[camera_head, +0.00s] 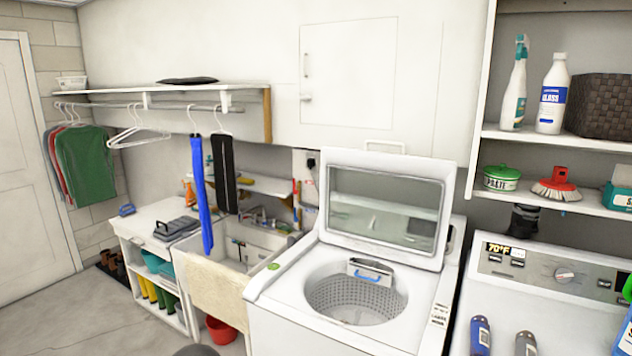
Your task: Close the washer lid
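The white top-loading washer (278,312) stands at the lower middle of the head view. Its lid (388,163) is raised, tilted up at the back, with a glass panel in a white frame. Below it the round drum (357,299) with its perforated wall is open and visible. A blue handle-like part (368,276) sits at the back rim of the drum opening. Neither of my grippers can be made out in this view.
A dryer (546,305) with a control panel stands to the right, with bottles on it. Shelves (530,136) hang above it. A sink (245,242) and a low shelf unit (158,230) are to the left.

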